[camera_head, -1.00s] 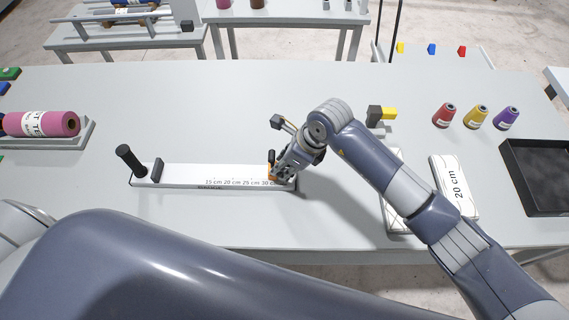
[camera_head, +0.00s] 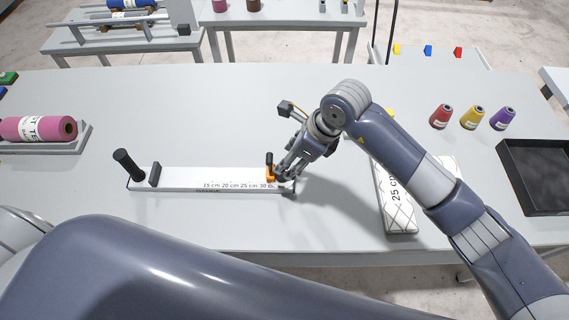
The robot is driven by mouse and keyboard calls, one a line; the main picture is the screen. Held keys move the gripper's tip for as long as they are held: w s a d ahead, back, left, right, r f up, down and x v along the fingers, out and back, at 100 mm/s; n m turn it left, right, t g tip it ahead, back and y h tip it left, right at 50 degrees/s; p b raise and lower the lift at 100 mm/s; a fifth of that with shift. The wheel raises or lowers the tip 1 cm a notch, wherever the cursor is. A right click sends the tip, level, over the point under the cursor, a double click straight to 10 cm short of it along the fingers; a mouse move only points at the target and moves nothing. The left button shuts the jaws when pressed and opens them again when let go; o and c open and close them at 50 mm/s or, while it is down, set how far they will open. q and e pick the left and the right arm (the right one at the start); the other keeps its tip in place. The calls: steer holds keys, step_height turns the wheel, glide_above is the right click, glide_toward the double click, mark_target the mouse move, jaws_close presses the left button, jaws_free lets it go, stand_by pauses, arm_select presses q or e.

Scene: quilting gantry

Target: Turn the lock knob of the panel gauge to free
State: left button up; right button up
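The panel gauge (camera_head: 180,178) is a long white bar lying on the table, printed with cm marks. My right gripper (camera_head: 283,176) is low at that end, just right of the orange part. Contact and finger opening cannot be made out. My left gripper is out of view.
A white panel marked 25 cm (camera_head: 397,205) lies right of the gauge, partly under my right arm. Red (camera_head: 441,117), yellow and purple cones and a black tray (camera_head: 535,180) are farther right. A pink roll (camera_head: 38,129) lies at left. The table behind the gauge is clear.

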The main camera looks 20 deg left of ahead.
steer(key=v, duration=0.5)
steer(key=shift+d+r, duration=0.15)
steer(key=shift+r, duration=0.2)
